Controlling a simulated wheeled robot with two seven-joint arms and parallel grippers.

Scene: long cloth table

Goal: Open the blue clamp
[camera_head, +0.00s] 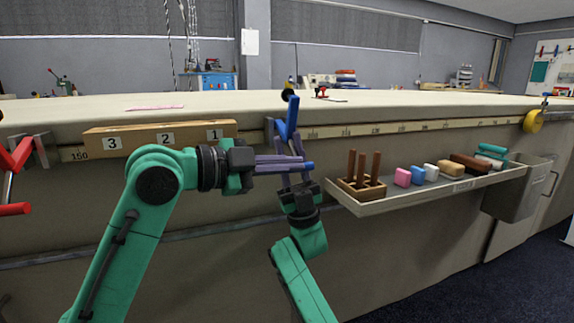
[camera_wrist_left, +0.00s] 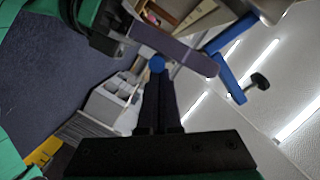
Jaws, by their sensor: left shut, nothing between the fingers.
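The blue clamp (camera_head: 293,113) stands at the table's front edge, its blue bar upright with a dark knob on top. In the left wrist view, its blue bar (camera_wrist_left: 226,70) is at the upper right, and a round blue end (camera_wrist_left: 157,64) shows just beyond my fingertips. My left gripper (camera_head: 304,167) reaches in from the left, below the clamp's upper part. Its fingers (camera_wrist_left: 158,82) are shut and empty; I cannot tell if they touch the blue end. My right gripper (camera_head: 294,186) points up from below; its fingers overlap the clamp and left fingers, so its opening is unclear.
A wooden block (camera_head: 160,136) numbered 3, 2, 1 is left of the clamp. A red clamp (camera_head: 14,163) is at the far left. A tray (camera_head: 430,191) with wooden pegs and coloured blocks hangs at the right. A grey bin (camera_head: 515,196) is beyond it.

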